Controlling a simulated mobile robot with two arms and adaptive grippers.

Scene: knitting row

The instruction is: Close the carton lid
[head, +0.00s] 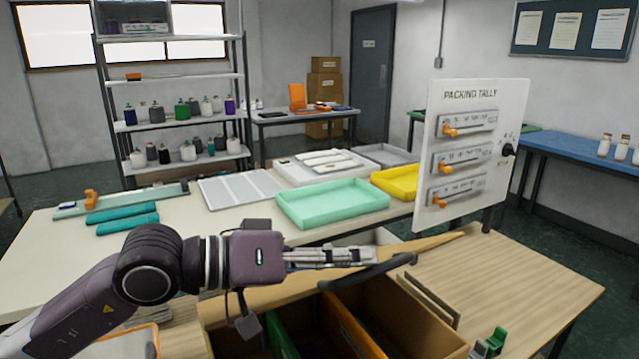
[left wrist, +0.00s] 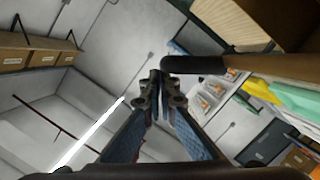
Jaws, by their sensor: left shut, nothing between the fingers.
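The carton (head: 390,312) stands open at the bottom middle of the head view, and I see down into its divided inside. Its brown lid (head: 432,244) stands raised and nearly edge-on, with a dark curved handle (head: 372,275) at its near side. In the left wrist view the handle (left wrist: 195,65) and lid (left wrist: 285,66) show at upper right. My left gripper (head: 372,256) is shut and empty just above and behind the handle. Its closed fingertips (left wrist: 158,80) lie close to the handle's end; I cannot tell whether they touch. My right gripper is out of view.
A packing tally board (head: 468,155) stands upright to the right. A mint tray (head: 332,203) and a yellow tray (head: 397,182) lie on the pale table behind. A small green item (head: 496,338) sits at lower right. The wooden top right of the carton (head: 525,280) is mostly clear.

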